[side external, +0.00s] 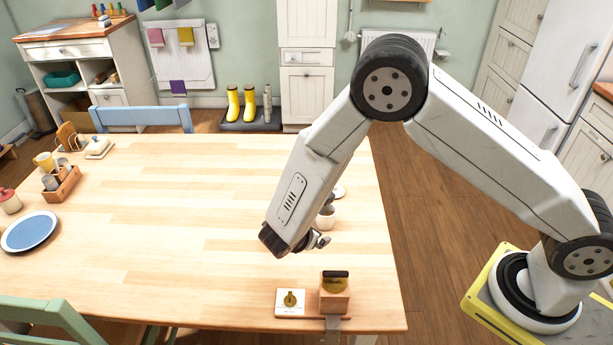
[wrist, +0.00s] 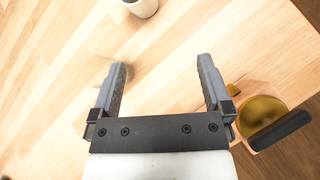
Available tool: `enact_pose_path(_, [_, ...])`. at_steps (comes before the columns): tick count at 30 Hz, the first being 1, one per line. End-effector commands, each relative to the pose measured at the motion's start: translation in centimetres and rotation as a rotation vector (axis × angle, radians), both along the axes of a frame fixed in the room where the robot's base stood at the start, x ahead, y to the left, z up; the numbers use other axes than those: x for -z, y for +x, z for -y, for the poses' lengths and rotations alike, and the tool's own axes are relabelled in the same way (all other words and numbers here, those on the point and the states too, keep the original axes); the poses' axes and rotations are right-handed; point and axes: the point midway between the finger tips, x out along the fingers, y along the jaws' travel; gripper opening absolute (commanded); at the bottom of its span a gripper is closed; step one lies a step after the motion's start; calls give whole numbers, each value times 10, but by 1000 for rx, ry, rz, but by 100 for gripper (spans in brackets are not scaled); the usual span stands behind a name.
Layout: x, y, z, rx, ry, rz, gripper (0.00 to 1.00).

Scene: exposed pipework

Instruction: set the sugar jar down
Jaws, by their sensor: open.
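My gripper (side external: 318,240) is above the near right part of the wooden table (side external: 180,240). In the wrist view its two fingers (wrist: 162,68) are wide apart with only bare tabletop between them. A white cup-like vessel (side external: 326,217) stands just behind the gripper, partly hidden by my arm. A white vessel also shows, cut off, at the top of the wrist view (wrist: 143,8), apart from the fingers. A pale jar with a red lid (side external: 9,202) stands at the table's far left. No label shows which one is the sugar jar.
A wooden block with a brass piece and black handle (side external: 335,298) stands at the near right edge, beside a white plate with a brass knob (side external: 290,302). A blue plate (side external: 30,232) and a wooden caddy (side external: 62,184) are at left. The table's middle is clear.

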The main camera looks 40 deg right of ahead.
Motion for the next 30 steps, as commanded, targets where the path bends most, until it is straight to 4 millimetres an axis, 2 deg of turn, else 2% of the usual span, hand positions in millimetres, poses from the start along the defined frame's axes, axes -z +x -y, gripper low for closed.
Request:
enact_pose_path(3, [-20,-16,18,170,119,25,100])
enact_pose_path(10, [-53,-49,40,494,347,98,100])
enact_pose_path(21, [-101,-96,60,1007,703,310,100])
enact_pose_path(30, [-131,-121,72,1365,941,530,100])
